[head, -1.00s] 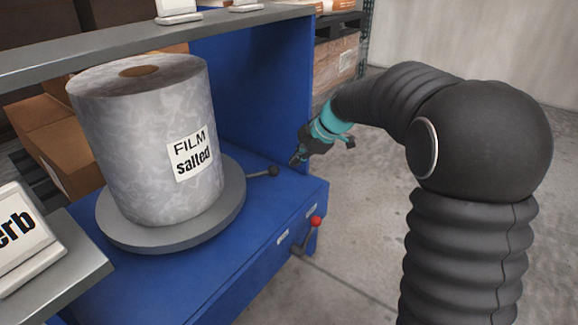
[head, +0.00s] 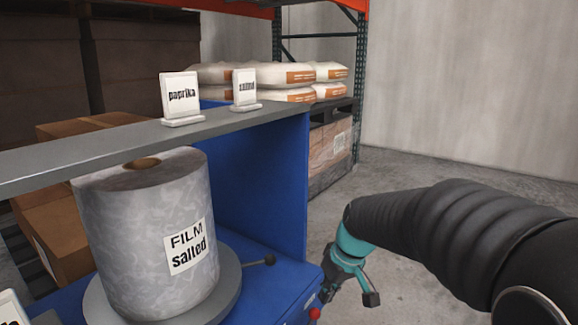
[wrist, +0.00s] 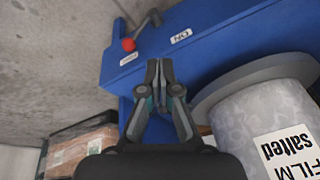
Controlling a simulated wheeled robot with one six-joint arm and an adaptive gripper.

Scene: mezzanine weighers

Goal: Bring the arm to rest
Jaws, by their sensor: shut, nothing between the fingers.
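My gripper (wrist: 159,72) is shut and empty in the wrist view, its fingertips together in front of the blue cabinet. In the head view my gripper (head: 326,300) hangs at the right end of the blue cabinet (head: 262,180), beside its front corner. My arm reaches in from the lower right. Whether the fingers touch the cabinet I cannot tell.
A film roll labelled "salted" (head: 125,235) stands on a grey turntable (head: 232,290) with a black-knobbed lever. Two signs, "paprika" (head: 179,95) and "salted" (head: 245,87), stand on the grey shelf. Open floor (head: 420,168) lies right.

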